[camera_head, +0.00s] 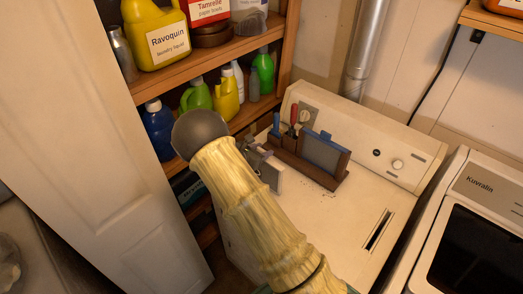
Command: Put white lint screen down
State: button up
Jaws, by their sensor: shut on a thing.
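My gripper (257,160) is beyond my tan arm, over the left part of the white dryer top (310,215). It is shut on a small pale panel, which looks like the white lint screen (272,179). The screen is held on edge, and my arm and the gripper hide part of it. I cannot tell whether its lower edge touches the dryer top. A brown wooden holder (332,180) stands just to the right, with a blue-grey panel (324,153) upright in it.
Red-handled (294,115) and blue-handled (276,124) tools stand at the holder's left end. A dark slot (378,230) lies in the dryer top at right. Shelves with bottles (226,95) stand at left. The front dryer top is clear. A second machine (480,225) is at right.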

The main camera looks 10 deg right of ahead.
jog(key=shift+f+b, duration=0.4)
jog(key=shift+f, duration=0.1)
jog(key=o, duration=1.3)
jog(key=shift+r, duration=0.15)
jog(key=shift+r+p, duration=0.5)
jog(key=shift+p, duration=0.1)
jog(key=shift+s+a, duration=0.15)
jog(key=shift+a, duration=0.2)
jog(key=b+v, duration=0.4)
jog(key=v, duration=0.7)
jog(key=shift+s, duration=0.2)
